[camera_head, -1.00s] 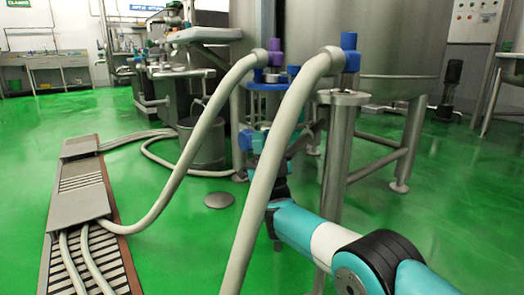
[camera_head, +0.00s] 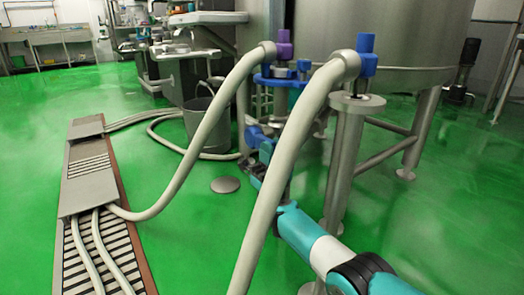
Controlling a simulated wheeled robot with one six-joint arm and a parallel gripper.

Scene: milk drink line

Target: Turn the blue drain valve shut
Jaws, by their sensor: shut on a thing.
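My arm runs from the bottom right up and left, passing behind the thick pale hose (camera_head: 283,160). Its far end, with my gripper (camera_head: 256,138), is low beside a tank leg, among small blue and grey parts. My gripper is shut on a blue part there, which I take for the blue drain valve (camera_head: 251,133). The fingers are small and partly hidden, so the valve handle's angle cannot be told. The big steel tank (camera_head: 380,35) stands behind on steel legs.
A steel post (camera_head: 343,160) stands right of the hose, with a blue fitting (camera_head: 366,57) on top. A second hose (camera_head: 200,140) leads from a purple fitting (camera_head: 284,46) to the floor drain grating (camera_head: 95,190). A grey bucket (camera_head: 200,118) stands left. Green floor is open at left.

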